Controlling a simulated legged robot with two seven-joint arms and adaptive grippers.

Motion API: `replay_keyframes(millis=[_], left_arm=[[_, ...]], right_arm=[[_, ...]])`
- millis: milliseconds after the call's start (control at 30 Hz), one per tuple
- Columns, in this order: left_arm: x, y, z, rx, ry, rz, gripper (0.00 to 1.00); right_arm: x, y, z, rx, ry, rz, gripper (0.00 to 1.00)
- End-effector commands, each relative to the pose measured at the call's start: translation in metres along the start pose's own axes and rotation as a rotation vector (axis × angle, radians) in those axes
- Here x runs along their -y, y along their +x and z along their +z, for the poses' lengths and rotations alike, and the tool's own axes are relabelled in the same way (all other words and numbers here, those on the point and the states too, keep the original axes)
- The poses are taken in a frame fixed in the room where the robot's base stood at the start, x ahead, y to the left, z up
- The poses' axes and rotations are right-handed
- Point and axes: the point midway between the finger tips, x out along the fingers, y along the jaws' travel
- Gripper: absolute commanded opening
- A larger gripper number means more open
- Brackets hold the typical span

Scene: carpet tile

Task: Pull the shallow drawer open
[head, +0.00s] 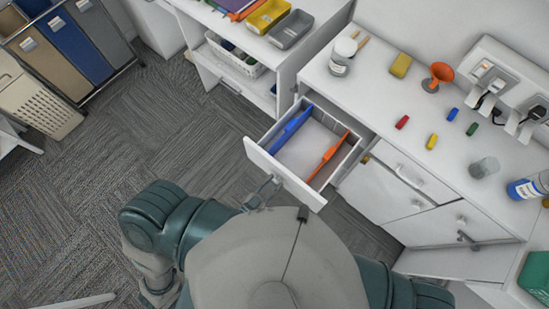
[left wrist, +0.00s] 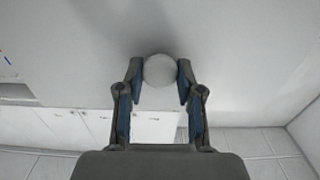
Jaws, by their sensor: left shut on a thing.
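The shallow drawer (head: 284,178) stands pulled out from the white cabinet under the counter in the head view. A blue item (head: 291,129) and an orange item (head: 328,160) lie inside it. My left gripper (head: 266,188) is at the drawer's front, partly hidden by my own body. In the left wrist view, my left gripper (left wrist: 161,80) has its two fingers on either side of a pale round knob (left wrist: 160,70) on the white front, shut on it. My right gripper is not in view.
The white counter (head: 400,90) holds a jar (head: 343,55), an orange funnel (head: 438,76), small coloured blocks and a power strip (head: 505,80). Closed cabinet fronts (head: 400,190) are right of the drawer. A shelf with bins stands behind. Carpet (head: 150,130) is clear at left.

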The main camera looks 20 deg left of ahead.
Motion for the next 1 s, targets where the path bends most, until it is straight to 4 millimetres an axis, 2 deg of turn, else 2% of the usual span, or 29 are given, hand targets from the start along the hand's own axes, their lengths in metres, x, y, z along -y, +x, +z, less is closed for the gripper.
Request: replay_keyframes(millis=[133,167,233,533,667,767,1000], left_arm=[[-0.001,-0.002,0.0,0.0,0.0,0.002,0.0],[-0.001,-0.002,0.0,0.0,0.0,0.002,0.44],[-0.001,-0.002,0.0,0.001,0.0,0.002,0.61],[-0.001,-0.002,0.0,0.001,0.0,0.001,0.61],[-0.001,-0.011,0.001,0.002,0.0,0.002,0.61],[-0.001,-0.029,0.001,0.004,0.001,0.002,0.61],[-0.001,-0.085,0.002,0.005,0.0,0.002,0.61]], right_arm=[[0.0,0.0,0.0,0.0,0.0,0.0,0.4],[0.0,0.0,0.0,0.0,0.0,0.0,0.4],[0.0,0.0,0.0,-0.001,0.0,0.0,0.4],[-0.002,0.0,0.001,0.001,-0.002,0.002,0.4],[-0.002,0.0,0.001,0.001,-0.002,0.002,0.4],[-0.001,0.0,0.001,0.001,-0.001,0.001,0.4],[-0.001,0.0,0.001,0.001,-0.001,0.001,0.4]])
